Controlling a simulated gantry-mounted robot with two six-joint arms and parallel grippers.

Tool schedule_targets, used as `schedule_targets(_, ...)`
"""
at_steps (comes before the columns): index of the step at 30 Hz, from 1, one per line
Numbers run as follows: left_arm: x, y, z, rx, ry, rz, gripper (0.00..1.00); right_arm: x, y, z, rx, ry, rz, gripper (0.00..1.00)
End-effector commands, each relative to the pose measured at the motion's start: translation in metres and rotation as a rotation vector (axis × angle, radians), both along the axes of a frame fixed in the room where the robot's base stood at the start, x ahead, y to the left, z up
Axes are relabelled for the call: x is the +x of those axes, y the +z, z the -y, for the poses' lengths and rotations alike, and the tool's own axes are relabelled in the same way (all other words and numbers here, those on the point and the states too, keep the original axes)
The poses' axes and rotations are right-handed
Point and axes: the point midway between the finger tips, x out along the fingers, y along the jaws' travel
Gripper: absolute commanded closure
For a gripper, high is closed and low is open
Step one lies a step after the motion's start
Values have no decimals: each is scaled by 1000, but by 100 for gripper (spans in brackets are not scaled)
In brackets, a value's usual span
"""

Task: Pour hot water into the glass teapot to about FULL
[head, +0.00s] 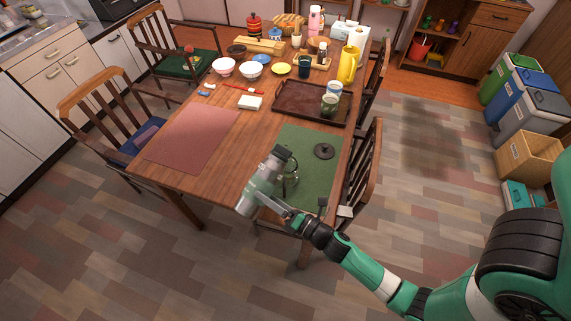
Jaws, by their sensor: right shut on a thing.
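My right gripper (285,211) is at the near edge of the table, over the green mat's front. It is shut on a clear and grey vessel (263,181), which is tilted and overhangs the table edge. Dark curved lines (292,180) show just right of the vessel; I cannot tell if they are its handle or part of the glass teapot behind it. A round black lid (323,151) lies on the green mat (304,138). I cannot make out the glass teapot clearly, nor any water level. My left gripper is not in view.
A dark tray (290,98) with cups (329,103) lies behind the green mat. A yellow pitcher (348,64) stands at the back right. A pink mat (190,138) lies bare at the left. Chairs (362,175) line the table's sides.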

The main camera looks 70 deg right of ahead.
Motion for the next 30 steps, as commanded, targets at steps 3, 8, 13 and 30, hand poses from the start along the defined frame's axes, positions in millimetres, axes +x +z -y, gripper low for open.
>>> schedule_targets(3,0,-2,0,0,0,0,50,1,0,-1,11,2,10,100)
schedule_targets(8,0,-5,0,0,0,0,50,1,-2,-1,29,2,14,100)
schedule_targets(13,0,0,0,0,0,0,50,1,2,-2,46,3,19,100)
schedule_targets(30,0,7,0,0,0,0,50,1,9,-3,108,3,33,100)
